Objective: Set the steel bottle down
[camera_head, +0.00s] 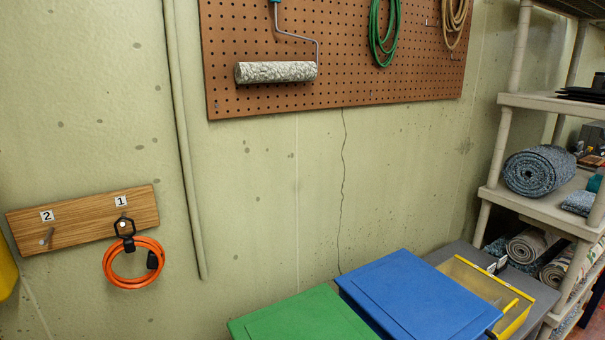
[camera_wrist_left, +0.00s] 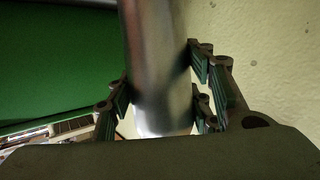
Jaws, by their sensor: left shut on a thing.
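In the left wrist view the steel bottle (camera_wrist_left: 160,55) is a shiny grey cylinder running from the top edge down between the fingers. My left gripper (camera_wrist_left: 158,88) is shut on it, with dark jointed fingers on both sides. The bottle's upper part is cut off by the frame, and I cannot tell what its near end touches, if anything. Neither the bottle nor any gripper shows in the head view. My right gripper is in neither view.
A green lid (camera_head: 300,318), a blue lid (camera_head: 415,297) and an open yellow-rimmed bin (camera_head: 487,283) stand along the wall. A green surface (camera_wrist_left: 55,60) fills the wrist view's left. Shelves (camera_head: 545,204) with rolled rugs stand right. An orange cord (camera_head: 106,268) hangs from a wooden rack (camera_head: 84,219).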

